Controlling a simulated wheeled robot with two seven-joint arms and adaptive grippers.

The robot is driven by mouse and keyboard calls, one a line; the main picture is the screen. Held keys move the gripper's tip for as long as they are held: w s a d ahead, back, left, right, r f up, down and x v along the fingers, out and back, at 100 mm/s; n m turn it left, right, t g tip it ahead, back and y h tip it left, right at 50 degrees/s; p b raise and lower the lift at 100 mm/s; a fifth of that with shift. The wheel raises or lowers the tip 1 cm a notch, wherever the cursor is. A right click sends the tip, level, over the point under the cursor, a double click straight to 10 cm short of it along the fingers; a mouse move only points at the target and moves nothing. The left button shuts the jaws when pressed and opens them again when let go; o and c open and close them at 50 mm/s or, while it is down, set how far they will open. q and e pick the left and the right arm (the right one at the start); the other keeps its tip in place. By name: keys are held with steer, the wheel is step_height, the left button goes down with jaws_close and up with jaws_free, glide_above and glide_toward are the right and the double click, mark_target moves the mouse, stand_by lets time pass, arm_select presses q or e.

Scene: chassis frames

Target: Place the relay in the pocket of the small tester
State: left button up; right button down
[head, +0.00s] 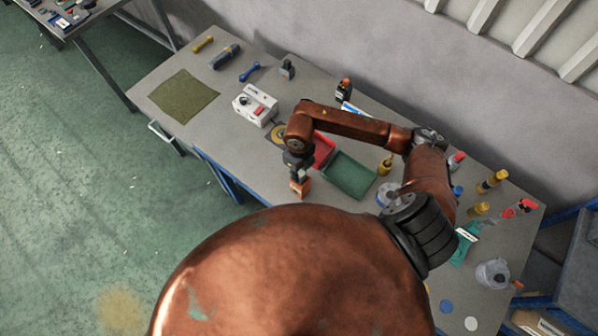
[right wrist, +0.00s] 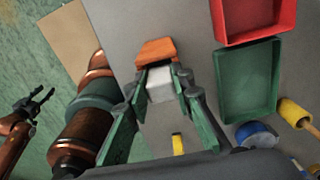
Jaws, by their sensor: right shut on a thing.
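My right gripper (head: 300,180) hangs over the near edge of the table, left of the green tray. In the right wrist view its green fingers (right wrist: 162,92) are shut on the relay (right wrist: 159,84), a pale block with an orange part (right wrist: 156,50) at its far end. The orange also shows below the gripper in the head view. A white box with dark and red marks (head: 255,104), seemingly the small tester, stands farther back and left on the table, apart from the gripper. Its pocket is too small to make out. My left gripper (right wrist: 36,102) shows open and empty in the right wrist view.
A red tray (head: 323,150) and a green tray (head: 348,176) lie right of the gripper. A green mat (head: 184,96) lies at the far left. Several bottles and tools stand along the back and right. The table between mat and white box is clear.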

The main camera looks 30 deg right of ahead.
steer(key=c, duration=1.7)
jaws_free()
steer(key=shift+r, duration=0.1)
step_height(320, 180, up, 12)
steer(key=b, duration=0.2)
steer(key=shift+b, duration=0.3)
